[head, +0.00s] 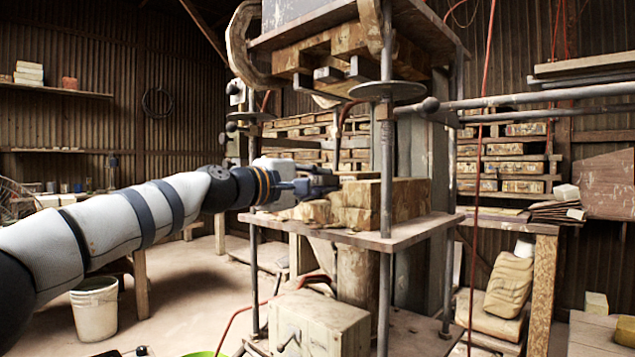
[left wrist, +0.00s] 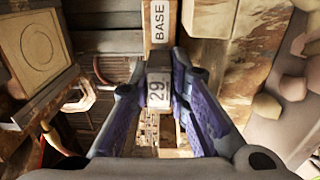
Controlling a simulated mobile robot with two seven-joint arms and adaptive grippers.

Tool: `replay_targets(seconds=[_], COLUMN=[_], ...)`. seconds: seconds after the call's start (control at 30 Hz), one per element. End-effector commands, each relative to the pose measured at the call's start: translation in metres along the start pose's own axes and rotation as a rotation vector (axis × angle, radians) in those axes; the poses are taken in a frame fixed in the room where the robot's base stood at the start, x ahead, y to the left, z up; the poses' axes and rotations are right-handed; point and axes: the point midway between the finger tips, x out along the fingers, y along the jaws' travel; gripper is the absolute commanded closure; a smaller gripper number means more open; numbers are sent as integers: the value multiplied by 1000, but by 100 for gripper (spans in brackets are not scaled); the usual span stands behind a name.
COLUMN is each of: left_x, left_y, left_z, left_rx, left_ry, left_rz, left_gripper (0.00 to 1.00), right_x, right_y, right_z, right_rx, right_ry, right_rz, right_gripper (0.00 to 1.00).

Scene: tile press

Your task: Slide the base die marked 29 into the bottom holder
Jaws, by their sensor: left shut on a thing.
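My left gripper (head: 318,187) reaches in over the press table (head: 430,226) at the near left of the wooden blocks (head: 400,200) on it. In the left wrist view the left gripper (left wrist: 160,88) has its two dark blue fingers closed on a grey block with a white label reading 29 (left wrist: 157,92), the base die's marked part. A white label reading BASE (left wrist: 158,22) shows just above it in that view. The rest of the die is hard to make out. I cannot tell which wooden part is the bottom holder, or whether the die touches it. My right gripper is out of view.
Vertical steel rods (head: 386,130) stand around the press table. The upper press head with wooden blocks (head: 335,50) hangs above, and a long horizontal bar (head: 540,98) sticks out to the right. A white bucket (head: 95,308) stands on the floor at left.

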Motion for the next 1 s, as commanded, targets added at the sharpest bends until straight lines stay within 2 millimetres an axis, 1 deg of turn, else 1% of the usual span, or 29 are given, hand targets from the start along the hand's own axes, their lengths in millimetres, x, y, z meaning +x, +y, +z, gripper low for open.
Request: replay_targets(seconds=[0.03, 0.2, 0.83, 0.87, 0.9, 0.93, 0.97, 1.0], left_x=[-1, 1, 14, 14, 14, 14, 14, 14], left_y=[3, 4, 4, 4, 4, 4, 3, 3], left_z=[0, -1, -1, -1, -1, -1, -1, -1], left_rx=[0, 0, 2, 2, 2, 2, 2, 2], left_ry=[2, 3, 3, 3, 3, 2, 2, 2], left_rz=[5, 5, 4, 4, 4, 3, 3, 3], left_gripper=[100, 100, 100, 79, 70, 63, 60, 60], right_x=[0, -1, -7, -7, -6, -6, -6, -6], right_y=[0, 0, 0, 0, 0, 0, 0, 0], right_z=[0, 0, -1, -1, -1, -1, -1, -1], right_rx=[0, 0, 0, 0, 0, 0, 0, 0], right_ry=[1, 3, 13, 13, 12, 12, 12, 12], right_rz=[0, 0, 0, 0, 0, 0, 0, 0], right_gripper=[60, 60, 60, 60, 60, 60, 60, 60])
